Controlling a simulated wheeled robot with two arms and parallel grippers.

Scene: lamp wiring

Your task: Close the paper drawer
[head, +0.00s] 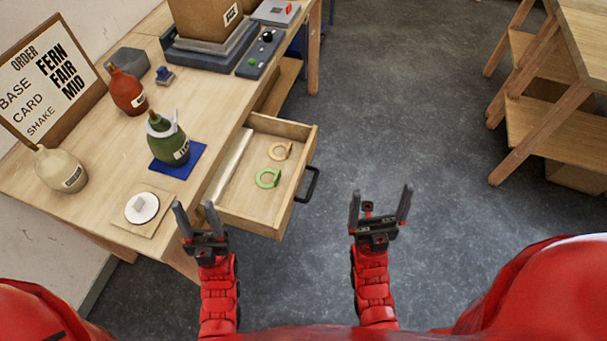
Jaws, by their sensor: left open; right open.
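The paper drawer (247,205) is pulled out from the right side of the wooden workbench. It has a dark handle (308,185) on its front. Inside lie a tan ring-like piece (280,151), a green one (268,178) and a pale flat strip (232,162) along the bench side. My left gripper (195,217) is open and empty, in front of the drawer's near left corner. My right gripper (381,206) is open and empty over the floor, to the right of the handle and apart from it.
The workbench (105,185) holds a green bottle (168,140) on a blue mat, a red bottle (127,92), a cream bottle (60,170), a white disc (142,207) and an order board (48,80). A wooden shelf unit (540,115) stands right. The floor between is clear.

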